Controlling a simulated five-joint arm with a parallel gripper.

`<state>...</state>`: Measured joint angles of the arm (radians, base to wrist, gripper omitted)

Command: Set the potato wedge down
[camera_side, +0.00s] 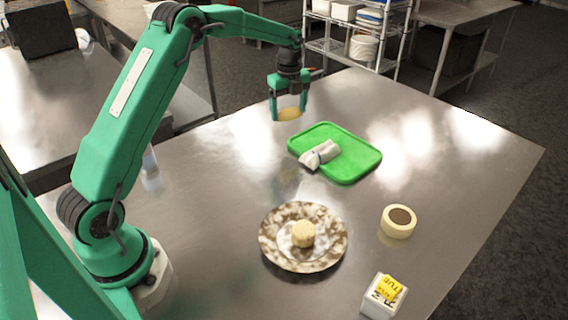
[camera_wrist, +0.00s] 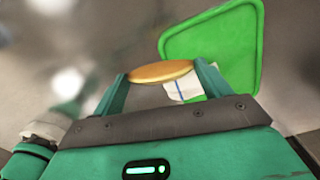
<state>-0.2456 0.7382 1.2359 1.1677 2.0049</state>
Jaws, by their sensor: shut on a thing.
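My gripper (camera_side: 289,108) is up in the air above the steel table, left of and above the green tray in the side view. It is shut on the potato wedge (camera_side: 289,114), a yellow-tan piece between the two green fingers. In the wrist view the wedge (camera_wrist: 161,72) spans the gap between the fingertips as a flat golden oval. The wedge is apart from the table and from every other thing.
A brown-patterned plate (camera_side: 277,253) bears a round pale piece (camera_side: 303,234). A tape roll (camera_side: 398,221) and a white box (camera_side: 383,297) with yellow labels stand at the right. The table (camera_side: 460,190) is clear at the far right.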

